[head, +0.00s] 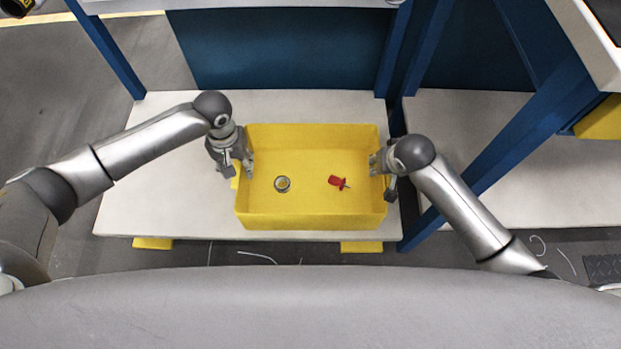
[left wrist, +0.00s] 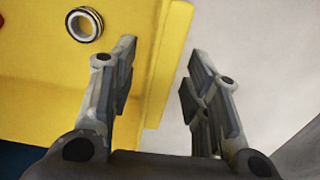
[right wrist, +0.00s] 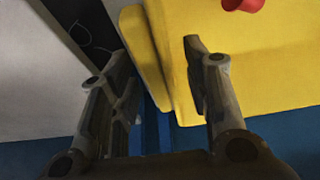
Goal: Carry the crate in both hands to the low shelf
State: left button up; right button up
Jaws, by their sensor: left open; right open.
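The yellow crate (head: 310,221) rests upright on the pale low shelf board (head: 150,200). A metal ring (head: 282,184) and a small red part (head: 338,182) lie inside it. My left gripper (head: 239,166) is at the crate's left wall, with open fingers either side of the wall; in the left wrist view (left wrist: 160,62) one finger is over the inside and one outside. My right gripper (head: 382,166) is at the right wall, also open, with the wall between its fingers in the right wrist view (right wrist: 155,62). Whether any finger touches the wall cannot be told.
Blue uprights (head: 395,50) stand close behind and to the right of the crate. A second pale board (head: 460,120) lies beyond the right upright. Yellow blocks (head: 361,247) show under the shelf's front edge. The board left of the crate is clear.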

pick_arm(q)
grip_shut()
pick_arm(e)
grip_shut()
